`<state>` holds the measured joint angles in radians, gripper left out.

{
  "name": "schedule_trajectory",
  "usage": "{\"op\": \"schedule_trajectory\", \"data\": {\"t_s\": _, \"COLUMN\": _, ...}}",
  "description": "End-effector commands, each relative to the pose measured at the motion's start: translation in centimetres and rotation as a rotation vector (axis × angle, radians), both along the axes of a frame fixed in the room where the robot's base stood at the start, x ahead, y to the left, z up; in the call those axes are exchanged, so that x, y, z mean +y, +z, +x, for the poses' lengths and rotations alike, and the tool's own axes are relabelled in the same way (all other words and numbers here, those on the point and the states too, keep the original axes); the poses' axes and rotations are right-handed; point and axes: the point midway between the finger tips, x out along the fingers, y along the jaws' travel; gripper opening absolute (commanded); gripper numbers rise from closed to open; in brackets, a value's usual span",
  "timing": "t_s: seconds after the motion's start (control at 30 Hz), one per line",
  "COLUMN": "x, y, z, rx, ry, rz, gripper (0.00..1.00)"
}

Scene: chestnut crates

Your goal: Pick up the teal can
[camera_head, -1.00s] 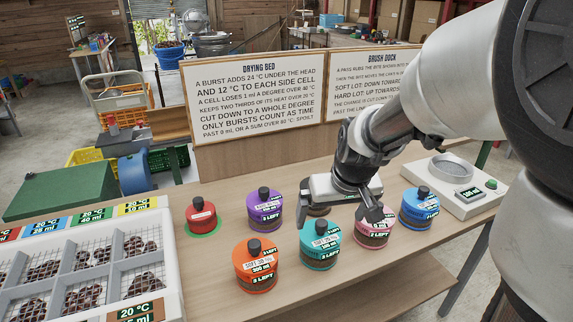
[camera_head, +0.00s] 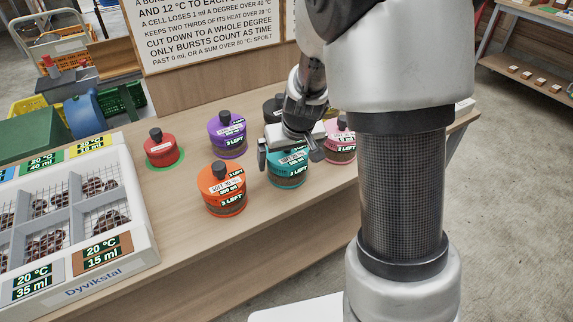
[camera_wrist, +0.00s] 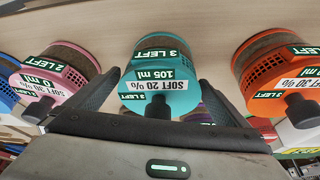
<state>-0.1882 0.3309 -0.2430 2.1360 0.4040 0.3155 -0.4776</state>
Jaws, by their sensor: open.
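The teal can (camera_head: 289,170) stands upright on the wooden bench, partly covered by my gripper in the head view. In the wrist view the teal can (camera_wrist: 160,62) is in the centre, with labels "3 LEFT", "105 ml" and "SOFT 20 %" and a dark knob. My gripper (camera_head: 289,152) is over the can in the head view, one finger at its left and one at its right. In the wrist view my fingers (camera_wrist: 160,95) are spread wide, one on each side of the can, with nothing held. I cannot tell whether they touch it.
An orange can (camera_head: 223,192) stands at the left, a purple can (camera_head: 227,138) behind, a pink can (camera_head: 341,147) at the right. A red can (camera_head: 160,150) sits on a green disc farther left. The chestnut crate (camera_head: 140,225) fills the bench's left end. The front bench strip is clear.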

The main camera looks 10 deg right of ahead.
Motion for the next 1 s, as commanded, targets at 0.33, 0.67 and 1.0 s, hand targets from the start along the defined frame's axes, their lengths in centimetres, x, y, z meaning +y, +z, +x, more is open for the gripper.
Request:
{"op": "schedule_trajectory", "data": {"t_s": 0.33, "x": 0.11, "y": -1.69, "z": 0.68, "rx": 0.000, "ry": 0.001, "rz": 0.001, "gripper": 1.00}}
{"op": "schedule_trajectory", "data": {"t_s": 0.67, "x": 0.10, "y": -1.67, "z": 0.66, "rx": 0.000, "ry": 0.001, "rz": 0.001, "gripper": 0.54}}
{"op": "schedule_trajectory", "data": {"t_s": 1.0, "x": 0.10, "y": -0.92, "z": 0.80, "rx": -0.005, "ry": 0.000, "rz": 0.000, "gripper": 0.46}}
